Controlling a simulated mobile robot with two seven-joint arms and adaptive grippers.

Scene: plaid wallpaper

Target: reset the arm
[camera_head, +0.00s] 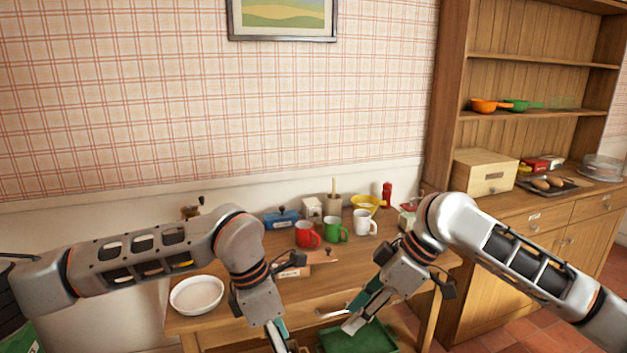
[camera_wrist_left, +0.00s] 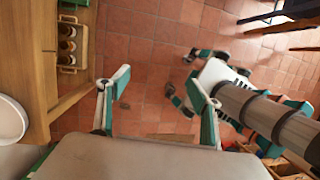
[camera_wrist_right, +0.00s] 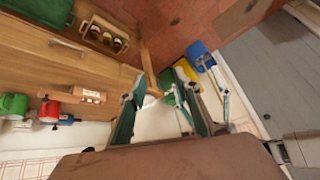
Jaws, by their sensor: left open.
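My left arm reaches in from the left in the head view, its gripper (camera_head: 279,338) pointing down at the table's front edge. The two grippers are a short way apart and do not touch.
The wooden table (camera_head: 215,322) bears a white bowl (camera_head: 197,294), a red mug (camera_head: 306,234), a green mug (camera_head: 334,229) and a white mug (camera_head: 364,222). A green tray (camera_head: 360,338) shows below the right gripper. A cabinet (camera_head: 560,222) stands at the right.

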